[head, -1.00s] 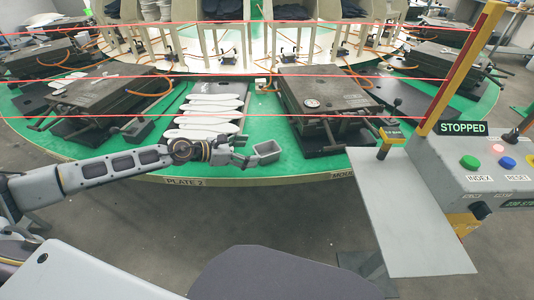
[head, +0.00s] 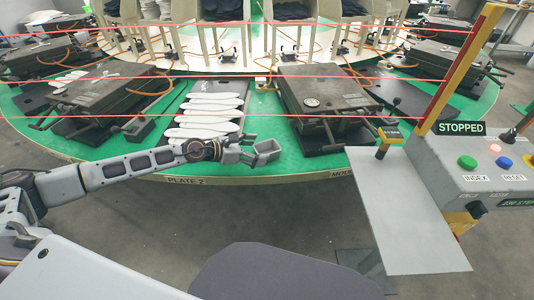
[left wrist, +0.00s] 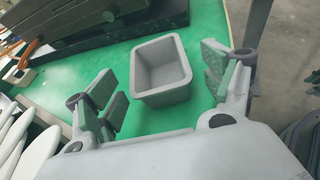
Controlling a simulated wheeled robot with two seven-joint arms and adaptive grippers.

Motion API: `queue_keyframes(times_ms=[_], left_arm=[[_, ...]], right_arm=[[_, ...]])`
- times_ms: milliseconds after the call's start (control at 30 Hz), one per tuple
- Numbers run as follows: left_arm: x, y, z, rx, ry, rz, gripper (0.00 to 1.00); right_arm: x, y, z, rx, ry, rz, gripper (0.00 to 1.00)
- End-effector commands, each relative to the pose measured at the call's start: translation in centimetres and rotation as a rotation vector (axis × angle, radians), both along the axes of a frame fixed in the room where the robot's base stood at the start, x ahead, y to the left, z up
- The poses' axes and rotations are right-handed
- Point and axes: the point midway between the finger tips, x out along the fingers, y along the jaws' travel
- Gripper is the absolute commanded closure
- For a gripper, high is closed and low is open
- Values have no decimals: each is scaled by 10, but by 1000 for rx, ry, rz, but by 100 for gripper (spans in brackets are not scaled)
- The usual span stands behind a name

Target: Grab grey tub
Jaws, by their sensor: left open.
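The grey tub (head: 265,153) is a small open-topped box on the green carousel top, near its front edge. It looks empty in the left wrist view (left wrist: 162,91). My left gripper (head: 243,149) comes in from the left and is open just left of the tub. In the left wrist view the open fingers (left wrist: 160,92) stand on either side of the tub, with gaps between them and its walls. My right gripper is not in view.
White insoles (head: 207,112) lie on a dark plate left of the tub. A dark mould (head: 330,93) stands behind it to the right. Red beams cross above the carousel. The control stand (head: 490,170) reads STOPPED.

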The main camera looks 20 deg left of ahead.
Motion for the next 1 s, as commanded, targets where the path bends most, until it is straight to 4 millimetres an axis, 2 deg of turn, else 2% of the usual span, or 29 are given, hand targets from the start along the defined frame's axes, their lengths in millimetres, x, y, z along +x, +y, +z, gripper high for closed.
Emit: queue_keyframes(times_ms=[633, 1000], left_arm=[[31, -29, -15, -1, -1, 0, 18], [34, -33, -18, -1, 1, 0, 18]], right_arm=[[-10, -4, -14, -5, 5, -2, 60], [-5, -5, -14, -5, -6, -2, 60]])
